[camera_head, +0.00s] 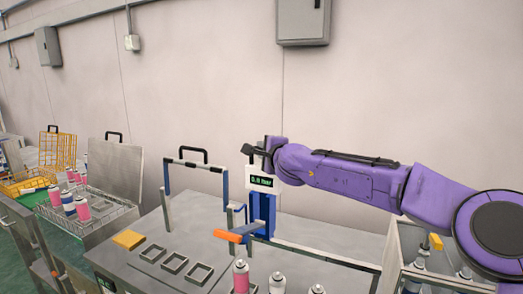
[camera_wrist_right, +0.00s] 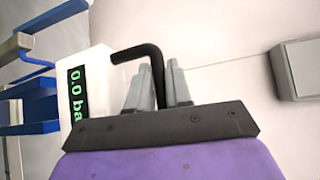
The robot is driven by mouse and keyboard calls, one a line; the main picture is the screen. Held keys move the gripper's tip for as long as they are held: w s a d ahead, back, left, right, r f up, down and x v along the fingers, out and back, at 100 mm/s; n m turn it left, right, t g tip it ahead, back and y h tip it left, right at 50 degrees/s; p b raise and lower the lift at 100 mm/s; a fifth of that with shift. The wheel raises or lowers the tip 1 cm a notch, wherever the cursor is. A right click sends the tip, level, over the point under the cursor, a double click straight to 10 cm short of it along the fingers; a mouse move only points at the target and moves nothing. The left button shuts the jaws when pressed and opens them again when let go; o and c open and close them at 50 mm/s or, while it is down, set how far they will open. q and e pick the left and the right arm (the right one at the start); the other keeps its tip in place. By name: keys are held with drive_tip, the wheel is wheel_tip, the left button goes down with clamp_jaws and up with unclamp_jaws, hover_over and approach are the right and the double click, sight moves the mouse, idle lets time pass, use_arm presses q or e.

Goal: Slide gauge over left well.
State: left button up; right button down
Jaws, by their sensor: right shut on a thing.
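The gauge (camera_head: 262,181) is a white box with a green-on-black display, held up at a blue upright (camera_head: 262,212) behind the metal worktop. It also shows in the right wrist view (camera_wrist_right: 88,90), with a bent black handle (camera_wrist_right: 140,53). My right gripper (camera_head: 254,150) is at the top of the gauge. In the wrist view its grey fingers are closed on the handle. Three square-framed wells lie in a row on the worktop: the left well (camera_head: 152,252), a middle one (camera_head: 174,262) and a right one (camera_head: 199,273). The gauge is behind and right of them. My left gripper is not in view.
A yellow block (camera_head: 128,239) lies left of the wells. A frame with a black handle (camera_head: 192,156) rises behind them. Crates of cans (camera_head: 82,208) are at left.

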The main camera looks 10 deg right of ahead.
drive_tip(key=shift+r, duration=0.2)
drive_tip(key=c, duration=1.3)
unclamp_jaws()
drive_tip(key=shift+c, duration=0.2)
drive_tip(key=shift+o, duration=1)
drive_tip(key=shift+w+a+f, duration=0.1)
drive_tip(key=shift+a, duration=0.05)
drive_tip(key=shift+w+f, duration=0.1)
drive_tip(key=shift+s+b, duration=0.3)
drive_tip(key=shift+s, duration=0.1)
drive_tip(key=b+v, duration=0.3)
drive_tip(key=v, duration=0.6)
drive_tip(key=shift+s, duration=0.35)
